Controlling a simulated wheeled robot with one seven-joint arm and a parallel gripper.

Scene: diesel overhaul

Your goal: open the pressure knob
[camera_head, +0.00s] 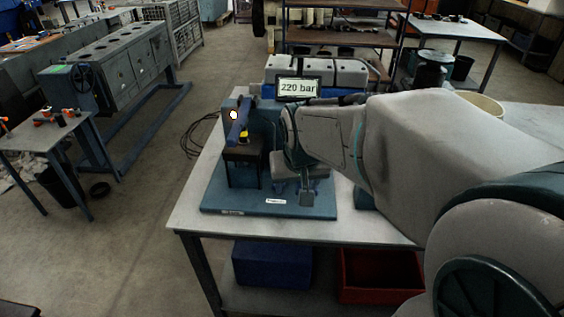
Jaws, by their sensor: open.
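The pressure tester stands on a blue base plate (226,194) on the table, with a display (297,88) reading 220 bar at its top. My arm comes in from the right and covers much of the tester's right side. My gripper (294,184) is at the arm's far end, low over the right part of the base plate. It looks open, with nothing visible in it, though its fingers are small and dark here. I cannot make out the pressure knob; it may be hidden behind my arm. A blue part (238,122) with a yellow piece sits at the tester's upper left.
The grey table (190,213) is clear left of the base plate. A blue bin (270,265) and a red bin (380,270) are on its lower shelf. A grey engine block (120,65) and a small table (35,135) stand at left, with open floor between.

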